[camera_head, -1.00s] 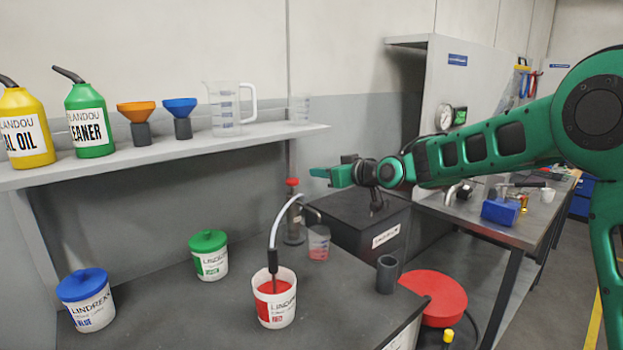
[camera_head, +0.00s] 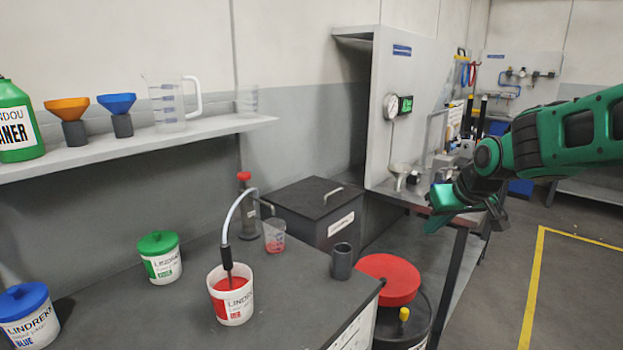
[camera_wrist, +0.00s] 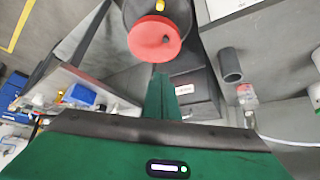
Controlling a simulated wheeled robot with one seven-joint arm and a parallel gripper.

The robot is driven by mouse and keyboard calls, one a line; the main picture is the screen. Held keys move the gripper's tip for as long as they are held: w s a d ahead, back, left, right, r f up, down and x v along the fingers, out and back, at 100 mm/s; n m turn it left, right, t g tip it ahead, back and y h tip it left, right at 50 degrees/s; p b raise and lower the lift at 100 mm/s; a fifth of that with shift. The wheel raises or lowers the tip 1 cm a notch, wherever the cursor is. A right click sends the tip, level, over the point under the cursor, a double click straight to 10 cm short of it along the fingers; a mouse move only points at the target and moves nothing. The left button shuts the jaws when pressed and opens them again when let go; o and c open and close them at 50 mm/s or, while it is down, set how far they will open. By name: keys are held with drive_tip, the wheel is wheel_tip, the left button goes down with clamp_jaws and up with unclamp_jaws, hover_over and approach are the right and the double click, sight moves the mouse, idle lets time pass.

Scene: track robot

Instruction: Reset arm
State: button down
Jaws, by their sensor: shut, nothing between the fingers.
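My gripper (camera_head: 441,208) is at the end of the green arm (camera_head: 560,140), at the right of the head view. It is raised in the air in front of the second bench's near end, with nothing held. In the wrist view its green fingers (camera_wrist: 161,97) are together, pointing toward the red round lid (camera_wrist: 155,38) below. No object touches the fingers. The lid also shows in the head view (camera_head: 388,279), on a dark drum (camera_head: 405,318).
The near bench (camera_head: 190,318) holds an open white tub (camera_head: 231,309) with red contents and a bent tube, a green-lidded tub (camera_head: 160,264), a blue-lidded tub (camera_head: 28,318) and a dark cup (camera_head: 341,262). A shelf (camera_head: 130,149) carries funnels. Floor at the right is open.

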drive_tip(key=s+d+f+m+g+h, duration=0.1)
drive_tip(key=s+d+f+m+g, duration=0.1)
drive_tip(key=s+d, duration=0.6)
drive_tip(key=s+d+f+m+g+h, duration=0.1)
drive_tip(key=s+d+f+m+g, duration=0.15)
drive_tip(key=s, duration=0.95)
drive_tip(key=s+d+f+m+g, duration=0.1)
drive_tip(key=s+m, duration=0.1)
drive_tip(key=s, duration=0.5)
drive_tip(key=s+f+m+g, duration=0.1)
drive_tip(key=s+f, duration=0.1)
drive_tip(key=s, duration=0.6)
drive_tip(key=shift+s+d+m+y, duration=0.25)
drive_tip(key=shift+d+m+y, duration=0.1)
drive_tip(key=shift+y, duration=0.05)
